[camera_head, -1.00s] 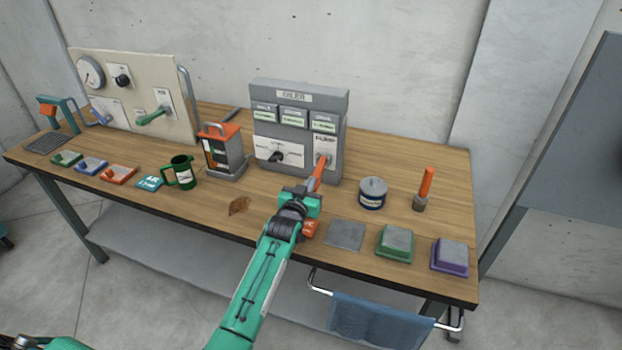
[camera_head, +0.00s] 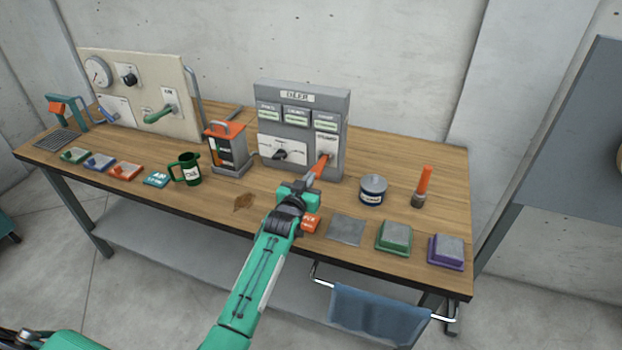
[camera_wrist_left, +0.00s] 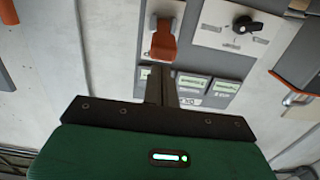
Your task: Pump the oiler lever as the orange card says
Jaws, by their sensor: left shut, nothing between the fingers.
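The grey oiler (camera_head: 303,95) stands at the back of the bench, with several small displays (camera_wrist_left: 193,84) and a dark selector knob (camera_head: 281,154). Its orange lever (camera_head: 320,167) sticks out from the lower right panel and also shows in the left wrist view (camera_wrist_left: 163,42). My left gripper (camera_head: 306,184) is shut and empty, its fingertips (camera_wrist_left: 160,72) close to the lever's free end. I cannot tell whether they touch. A small orange card (camera_head: 310,223) with white print lies beside my left wrist, partly hidden. Its print is too small to read. My right gripper is not in view.
A lidded tin (camera_head: 372,190) and an orange-handled tool (camera_head: 424,186) stand right of the oiler. A lantern-like box (camera_head: 226,146) and a green mug (camera_head: 186,168) stand left. Green (camera_head: 394,238) and purple (camera_head: 446,252) blocks sit at the front right.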

